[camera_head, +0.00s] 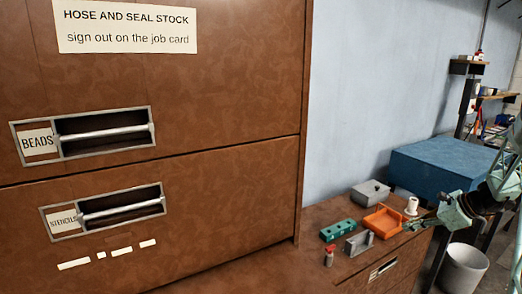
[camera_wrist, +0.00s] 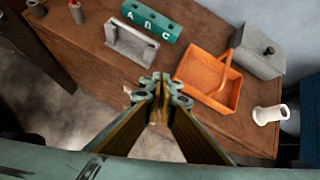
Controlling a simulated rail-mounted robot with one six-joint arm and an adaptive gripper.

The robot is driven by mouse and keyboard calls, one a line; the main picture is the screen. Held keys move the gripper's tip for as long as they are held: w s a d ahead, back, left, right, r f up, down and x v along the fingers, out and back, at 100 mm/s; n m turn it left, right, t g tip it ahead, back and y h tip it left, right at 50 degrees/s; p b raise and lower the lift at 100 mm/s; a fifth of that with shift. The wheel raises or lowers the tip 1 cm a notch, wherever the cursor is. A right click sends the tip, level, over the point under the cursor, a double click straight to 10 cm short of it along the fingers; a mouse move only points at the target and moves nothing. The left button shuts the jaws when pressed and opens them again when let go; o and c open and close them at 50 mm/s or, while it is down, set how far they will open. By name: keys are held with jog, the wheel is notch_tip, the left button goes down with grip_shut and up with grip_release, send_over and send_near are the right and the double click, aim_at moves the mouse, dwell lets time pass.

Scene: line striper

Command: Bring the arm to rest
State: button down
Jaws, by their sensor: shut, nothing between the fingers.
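My gripper (camera_head: 424,222) is at the right in the head view, at the end of my pale green arm. It hangs beside the front right corner of the low brown cabinet (camera_head: 322,211). In the wrist view my gripper (camera_wrist: 160,86) points at the cabinet top, its fingertips together with nothing between them. The fingertips appear just off the edge of the top, near the orange tray (camera_wrist: 211,82). I cannot tell their exact height.
On the cabinet top stand a green lettered block (camera_wrist: 152,18), a grey bracket (camera_wrist: 130,40), a grey lidded box (camera_wrist: 258,50) and a white spool (camera_wrist: 270,114). A blue box (camera_head: 440,165) and a pale bin (camera_head: 464,268) are nearby. A tall brown cabinet (camera_head: 230,85) fills the left.

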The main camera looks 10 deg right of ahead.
jog(key=s+a+r+n+g, duration=0.1)
jog(key=s+a+r+n, duration=0.25)
jog(key=a+r, duration=0.55)
jog(key=s+a+r+n+g, duration=0.15)
jog(key=a+r+n, duration=0.25)
jog(key=a+r, duration=0.5)
jog(key=s+a+r+n+g, duration=0.1)
jog(key=s+a+r+n, duration=0.3)
jog(key=a, duration=0.8)
jog(key=s+a+r+n+h, duration=0.1)
jog(key=s+a+r+n, duration=0.1)
jog(key=s+a+r, duration=0.4)
jog(key=s+a+r+n, duration=0.3)
jog(key=s+a, duration=0.4)
jog(key=s+a+n+h, duration=0.1)
jog(key=s+a+n, duration=0.1)
jog(key=s, duration=0.7)
jog(key=s+a+r+n+h, duration=0.1)
jog(key=s+a+n, duration=0.2)
jog(key=s, duration=0.7)
jog(key=s+a+n+h, duration=0.1)
jog(key=s+a+n, duration=0.1)
jog(key=s+n, duration=0.3)
jog(key=s, duration=0.4)
jog(key=shift+s+a+r, duration=0.15)
jog(key=shift+a+r, duration=0.2)
